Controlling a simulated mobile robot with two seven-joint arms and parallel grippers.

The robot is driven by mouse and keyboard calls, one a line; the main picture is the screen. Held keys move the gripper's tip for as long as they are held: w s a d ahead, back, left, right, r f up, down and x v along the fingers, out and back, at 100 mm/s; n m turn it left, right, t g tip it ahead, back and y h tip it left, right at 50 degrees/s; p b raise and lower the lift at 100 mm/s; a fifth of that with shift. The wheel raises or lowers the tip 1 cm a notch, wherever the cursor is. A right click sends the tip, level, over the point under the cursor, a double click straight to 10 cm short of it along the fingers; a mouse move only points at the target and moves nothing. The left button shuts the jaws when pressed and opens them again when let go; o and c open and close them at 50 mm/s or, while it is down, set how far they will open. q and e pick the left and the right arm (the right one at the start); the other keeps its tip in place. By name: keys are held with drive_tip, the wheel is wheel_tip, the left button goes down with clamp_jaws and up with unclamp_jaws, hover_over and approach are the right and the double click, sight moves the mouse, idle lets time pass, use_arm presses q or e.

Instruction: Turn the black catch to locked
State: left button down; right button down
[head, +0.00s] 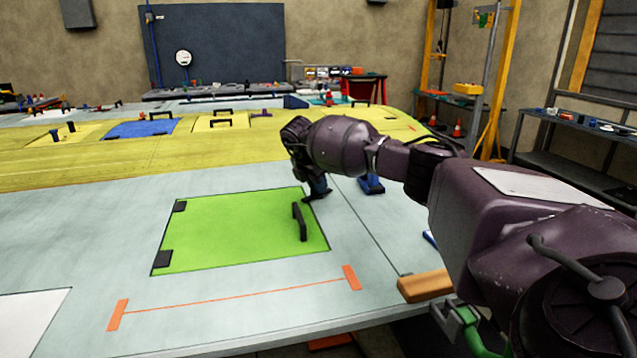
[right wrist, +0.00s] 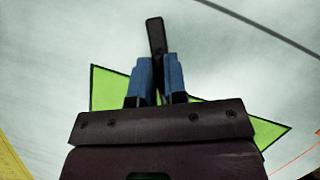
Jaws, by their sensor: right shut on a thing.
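The black catch (right wrist: 156,34) sits between the two blue fingers of my right gripper (right wrist: 158,75) in the right wrist view. The fingers are shut on it, and its free end sticks out past the fingertips over the grey surface. In the head view my right gripper (head: 318,187) is low at the far right edge of the green panel (head: 225,230). The catch shows there only as a small dark piece under the fingers, so its exact angle across the panel edge is hard to tell. The panel lies flat in its opening. My left gripper is out of view.
A black handle (head: 299,222) stands on the panel's right side, close to my right gripper. Black hinges (head: 163,259) sit along its left edge. A blue piece (head: 371,185) stands to the right of the gripper. An orange line (head: 235,298) runs in front of the panel.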

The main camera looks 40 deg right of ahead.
drive_tip(key=m+g, duration=0.1)
drive_tip(key=m, duration=0.1)
drive_tip(key=m+g, duration=0.1)
drive_tip(key=m, duration=0.2)
drive_tip(key=shift+r+y+p, duration=0.1)
drive_tip(key=shift+y+p, duration=0.2)
drive_tip(key=shift+m, duration=0.4)
drive_tip(key=c, duration=1.2)
unclamp_jaws()
drive_tip(key=shift+o, duration=0.2)
drive_tip(key=v, duration=1)
drive_tip(key=shift+w+r, duration=0.2)
drive_tip(key=shift+r, duration=0.15)
drive_tip(key=shift+a, duration=0.15)
